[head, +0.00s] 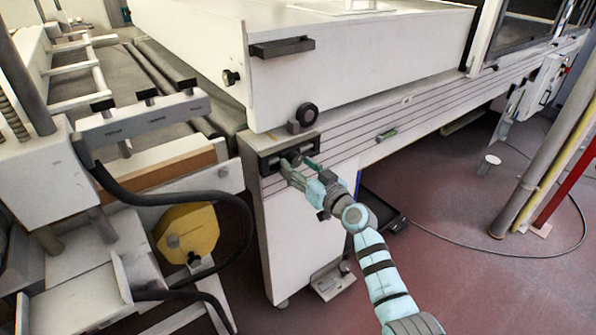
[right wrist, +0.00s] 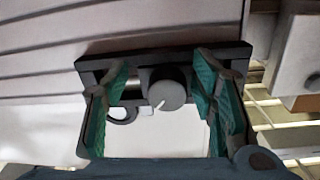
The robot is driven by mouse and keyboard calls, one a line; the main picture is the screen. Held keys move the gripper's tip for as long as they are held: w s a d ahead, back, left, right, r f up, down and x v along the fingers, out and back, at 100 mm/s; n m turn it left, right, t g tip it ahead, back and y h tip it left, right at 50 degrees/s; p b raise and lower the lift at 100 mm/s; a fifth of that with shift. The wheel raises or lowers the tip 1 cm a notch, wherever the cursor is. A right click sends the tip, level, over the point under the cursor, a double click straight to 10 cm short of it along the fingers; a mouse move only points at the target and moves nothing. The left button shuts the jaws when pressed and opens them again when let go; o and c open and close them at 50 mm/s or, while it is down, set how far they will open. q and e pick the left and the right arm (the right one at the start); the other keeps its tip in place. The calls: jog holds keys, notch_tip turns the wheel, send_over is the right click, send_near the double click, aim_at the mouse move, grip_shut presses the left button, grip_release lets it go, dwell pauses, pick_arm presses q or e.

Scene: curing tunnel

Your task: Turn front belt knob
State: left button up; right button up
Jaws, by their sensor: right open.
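The front belt knob is a round dark grey knob (head: 292,156) with a white pointer line, on a dark-framed panel at the machine's front corner. In the right wrist view the knob (right wrist: 167,85) sits between my two green-padded fingers, and the pointer slants to lower left. My right gripper (head: 300,168) is open at the panel, with one finger on each side of the knob. In the right wrist view gaps show between the knob and both fingers of the gripper (right wrist: 162,88). My left gripper is not in view.
A black round knob (head: 307,114) is above the panel, and another (head: 231,77) is on the machine's end face. A yellow housing (head: 187,232) and a black hose (head: 170,198) are at lower left. The reddish floor (head: 470,250) at right is mostly open, with a cable across it.

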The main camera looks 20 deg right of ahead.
jog(key=shift+d+r, duration=0.1)
jog(key=shift+r, duration=0.4)
jog(key=shift+s+r, duration=0.6)
jog(key=shift+s, duration=0.05)
jog(key=shift+s+a+r, duration=0.1)
jog(key=shift+s+a, duration=0.05)
jog(key=shift+a, duration=0.25)
jog(key=shift+c, duration=1.3)
jog(key=shift+w+d+f, duration=0.1)
jog(key=shift+w+f, duration=0.15)
jog(key=shift+w, duration=0.05)
jog(key=c, duration=0.4)
jog(key=shift+d+f, duration=0.1)
jog(key=c, duration=0.5)
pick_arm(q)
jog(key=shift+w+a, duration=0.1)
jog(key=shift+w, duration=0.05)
